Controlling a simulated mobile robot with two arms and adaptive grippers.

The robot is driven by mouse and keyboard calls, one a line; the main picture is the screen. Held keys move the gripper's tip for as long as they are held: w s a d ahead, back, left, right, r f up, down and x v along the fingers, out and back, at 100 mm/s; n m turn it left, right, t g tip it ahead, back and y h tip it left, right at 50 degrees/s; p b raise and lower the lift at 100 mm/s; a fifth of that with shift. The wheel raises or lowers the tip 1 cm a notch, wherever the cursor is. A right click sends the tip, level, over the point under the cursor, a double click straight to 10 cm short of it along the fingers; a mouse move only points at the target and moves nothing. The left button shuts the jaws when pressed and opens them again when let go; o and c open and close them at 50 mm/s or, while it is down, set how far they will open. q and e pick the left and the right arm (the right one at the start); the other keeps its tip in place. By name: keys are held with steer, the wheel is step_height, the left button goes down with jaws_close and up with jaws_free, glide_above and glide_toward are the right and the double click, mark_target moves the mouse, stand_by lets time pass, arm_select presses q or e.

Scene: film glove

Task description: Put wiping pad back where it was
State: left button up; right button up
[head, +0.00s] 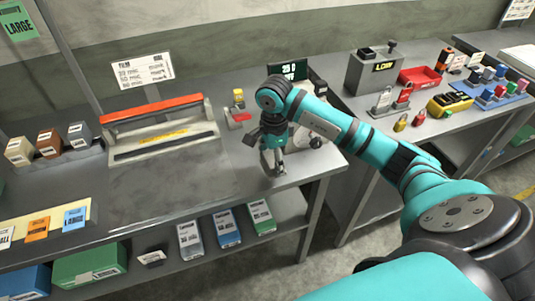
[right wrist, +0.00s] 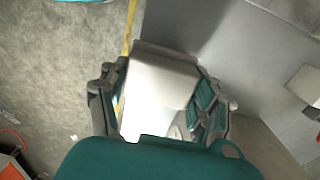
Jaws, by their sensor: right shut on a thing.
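My right gripper (head: 273,163) is above the front right part of the grey workbench (head: 240,180), pointing down. In the right wrist view its fingers (right wrist: 160,108) are shut on a pale, flat-faced block, which looks like the wiping pad (right wrist: 165,80). In the head view the fingers largely hide the pad, and I cannot tell whether it touches the bench. My left gripper is not in view.
A sealer with a red bar (head: 152,110) stands left of the gripper. A dark display (head: 288,70) and pale round parts stand behind it. A small red-and-yellow item (head: 238,108) is nearby. Another bench with padlocks (head: 402,98) is at right.

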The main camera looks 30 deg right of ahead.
mark_target(267, 151)
steer(key=w, duration=0.3)
steer(key=shift+w+d+f+p, duration=0.1)
steer(key=shift+w+d+p, duration=0.25)
steer(key=shift+p, duration=0.05)
step_height(267, 151, down, 2)
steer(key=shift+f+p, duration=0.25)
steer(key=shift+p, duration=0.55)
steer(key=shift+f, duration=0.6)
steer(key=shift+f, duration=0.1)
steer(key=o, duration=0.6)
steer(key=shift+f, duration=0.1)
steer(key=shift+c, duration=0.2)
steer(key=o, duration=0.5)
